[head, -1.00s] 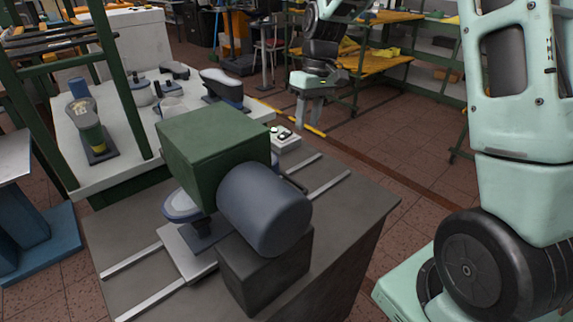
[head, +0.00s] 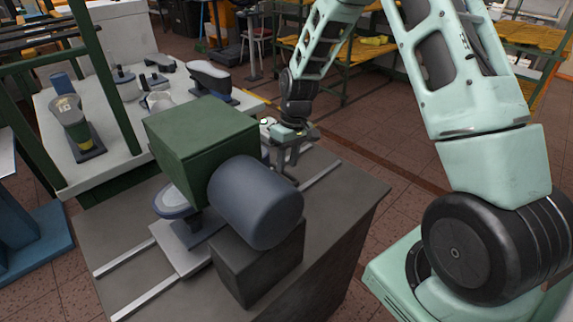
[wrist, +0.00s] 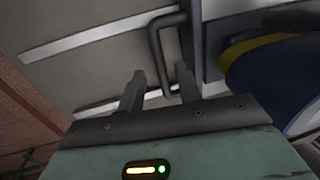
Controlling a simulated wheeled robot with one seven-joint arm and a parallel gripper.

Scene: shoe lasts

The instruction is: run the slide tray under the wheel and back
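The slide tray (head: 180,254) is a pale grey plate across two light rails, beneath a green box housing (head: 203,138). A blue-and-white shoe last (head: 173,203) stands on it. The wheel (head: 255,203) is a blue-grey cylinder beside the housing, hiding part of the tray. My gripper (head: 285,170) is low over the bench behind the wheel, at the tray's far side. In the wrist view my gripper (wrist: 160,70) is open, and a dark U-shaped handle (wrist: 157,50) on the tray's edge (wrist: 198,45) shows between its fingers. I cannot tell whether they touch it.
A dark block (head: 258,262) sits under the wheel. The rails (head: 130,297) run along the grey bench top (head: 345,215). A pale table (head: 125,160) with several shoe lasts and a green frame (head: 95,90) stand at the left. Tiled floor is clear at the right.

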